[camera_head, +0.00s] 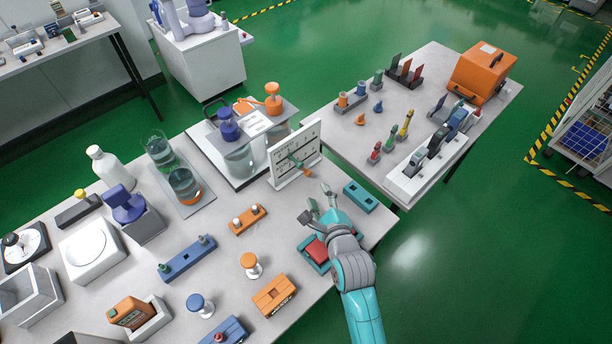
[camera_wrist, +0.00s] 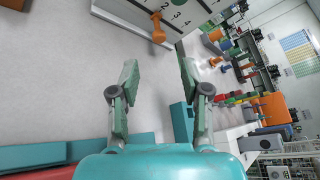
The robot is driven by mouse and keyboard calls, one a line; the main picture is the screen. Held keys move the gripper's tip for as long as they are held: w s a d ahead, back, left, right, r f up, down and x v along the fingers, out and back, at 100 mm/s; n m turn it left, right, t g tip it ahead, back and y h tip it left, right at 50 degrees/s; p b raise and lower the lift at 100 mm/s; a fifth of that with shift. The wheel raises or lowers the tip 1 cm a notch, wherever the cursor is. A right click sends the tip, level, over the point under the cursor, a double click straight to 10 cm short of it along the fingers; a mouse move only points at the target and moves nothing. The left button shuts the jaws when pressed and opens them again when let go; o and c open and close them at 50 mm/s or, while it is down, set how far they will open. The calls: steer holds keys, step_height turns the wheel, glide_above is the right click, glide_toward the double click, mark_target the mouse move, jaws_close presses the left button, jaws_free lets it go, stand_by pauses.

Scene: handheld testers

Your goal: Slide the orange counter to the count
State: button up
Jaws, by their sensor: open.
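The orange counter (camera_head: 308,173) is a small knob on the front of an upright white board (camera_head: 284,174) near the table's far right corner. It also shows in the wrist view (camera_wrist: 158,29), beside printed numbers on the board. A green piece (camera_head: 295,161) sits on the same board, just left of the orange one in the head view. My gripper (camera_head: 318,201) is in front of the board, low over the table. In the wrist view its two fingers (camera_wrist: 159,82) are spread with nothing between them, and the counter lies ahead of them, apart from them.
A teal tray with a red part (camera_head: 316,250) is under my wrist. An orange block with white knobs (camera_head: 247,219) stands left. A second table (camera_head: 345,138) with testers adjoins behind.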

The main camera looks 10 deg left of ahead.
mark_target(309, 175)
steer(key=x, duration=1.1)
steer(key=shift+s, duration=0.1)
jaws_close()
